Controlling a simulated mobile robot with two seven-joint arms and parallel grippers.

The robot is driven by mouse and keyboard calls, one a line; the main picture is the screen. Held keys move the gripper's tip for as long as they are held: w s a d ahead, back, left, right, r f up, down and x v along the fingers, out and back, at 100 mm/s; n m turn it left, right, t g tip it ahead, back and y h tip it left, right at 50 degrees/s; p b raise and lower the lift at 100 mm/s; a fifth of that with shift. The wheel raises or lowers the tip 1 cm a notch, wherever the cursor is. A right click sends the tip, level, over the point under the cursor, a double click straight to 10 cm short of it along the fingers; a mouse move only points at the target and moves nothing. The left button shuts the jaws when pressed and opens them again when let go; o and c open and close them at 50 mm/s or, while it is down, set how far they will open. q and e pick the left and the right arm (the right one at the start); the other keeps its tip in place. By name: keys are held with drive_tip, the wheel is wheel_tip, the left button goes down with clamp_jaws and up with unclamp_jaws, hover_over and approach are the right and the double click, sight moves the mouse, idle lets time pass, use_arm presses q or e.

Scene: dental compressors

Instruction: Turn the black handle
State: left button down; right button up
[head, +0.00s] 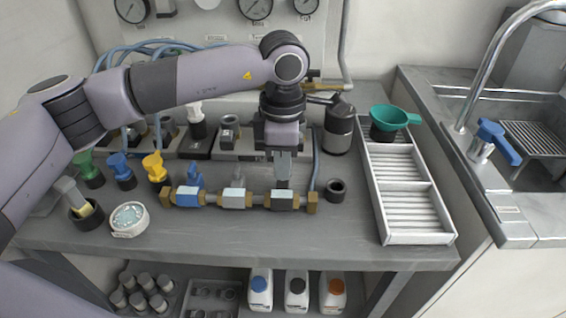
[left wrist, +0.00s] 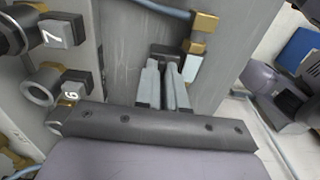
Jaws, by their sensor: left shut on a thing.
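A row of valves on brass fittings lies near the front of the grey bench. It holds a blue-handled valve (head: 188,196), a pale-handled valve (head: 235,198) and, at its right end, another valve (head: 282,200). My left gripper (head: 283,172) points down over this right-end valve, and its fingers hide most of the handle. In the left wrist view the fingers (left wrist: 165,85) are close together, shut on the black handle (left wrist: 165,51), of which a dark part shows at their tips. My right gripper is not in view.
A ribbed white tray (head: 416,238) and a dark canister (head: 339,130) stand further right. A sink (head: 530,205) is at far right.

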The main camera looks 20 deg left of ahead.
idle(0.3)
use_arm(q)
drive_tip(key=c, duration=1.2)
unclamp_jaws()
drive_tip(key=shift+r, duration=0.1)
wheel_tip(320, 180, up, 7)
drive_tip(key=shift+r, duration=0.1)
